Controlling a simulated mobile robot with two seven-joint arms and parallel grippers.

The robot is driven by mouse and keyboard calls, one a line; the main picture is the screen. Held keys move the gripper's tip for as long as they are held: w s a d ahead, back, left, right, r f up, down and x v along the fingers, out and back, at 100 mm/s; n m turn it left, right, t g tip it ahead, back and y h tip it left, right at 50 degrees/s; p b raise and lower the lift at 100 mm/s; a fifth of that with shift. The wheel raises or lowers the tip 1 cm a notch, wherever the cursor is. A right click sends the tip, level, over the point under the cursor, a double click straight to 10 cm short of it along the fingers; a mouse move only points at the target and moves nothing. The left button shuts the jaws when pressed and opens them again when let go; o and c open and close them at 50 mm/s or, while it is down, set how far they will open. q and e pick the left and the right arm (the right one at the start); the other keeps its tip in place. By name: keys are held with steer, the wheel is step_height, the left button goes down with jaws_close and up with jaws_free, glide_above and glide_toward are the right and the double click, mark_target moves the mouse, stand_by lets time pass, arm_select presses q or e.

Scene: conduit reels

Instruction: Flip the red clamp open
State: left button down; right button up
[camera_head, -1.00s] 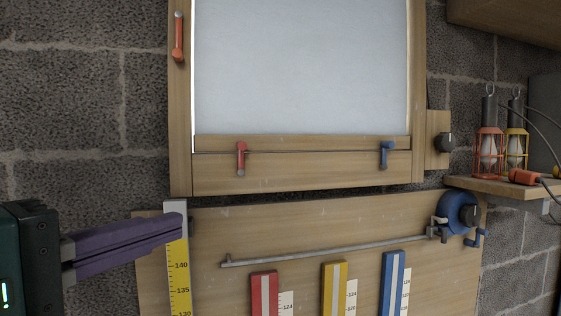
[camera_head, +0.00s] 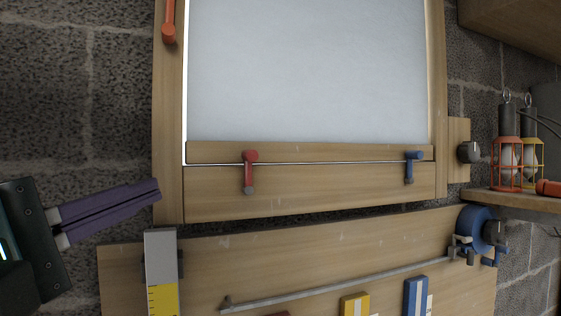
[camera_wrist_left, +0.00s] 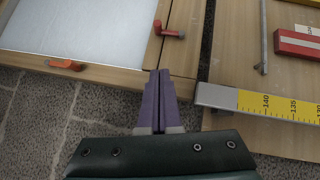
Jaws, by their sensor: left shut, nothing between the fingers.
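The red clamp (camera_head: 249,173) sits on the wooden bar below the white panel, its lever hanging down across the seam. It also shows in the left wrist view (camera_wrist_left: 168,33), beyond the fingertips. My left gripper (camera_head: 158,190) has purple fingers that are shut and empty. Its tips are at the left edge of the wooden frame, left of the red clamp and a little lower, apart from it. In the left wrist view the closed fingers (camera_wrist_left: 160,74) point at the frame. My right gripper is not in view.
An orange-red clamp (camera_head: 169,22) is on the left frame post, and a blue clamp (camera_head: 410,167) is at the right of the bar. Below are a yellow ruler (camera_head: 162,298) with a grey end, a metal rod (camera_head: 340,286) and a blue reel (camera_head: 474,229). Caged lamps stand far right.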

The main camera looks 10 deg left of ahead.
arm_select(q)
steer(key=p, duration=0.3)
glide_toward(243, 156)
steer(key=w+a, duration=0.2)
steer(key=shift+w+a, duration=0.2)
steer(key=shift+w, duration=0.2)
steer(key=shift+w+d+r+p, duration=0.25)
steer(key=shift+w+d+p, duration=0.35)
steer(key=shift+w+d+r+p, duration=0.2)
steer(key=shift+w+d+p, duration=0.4)
steer(key=shift+w, duration=0.05)
steer(key=shift+w+d, duration=0.3)
steer(key=shift+d, duration=0.2)
steer(key=shift+d+r, duration=0.1)
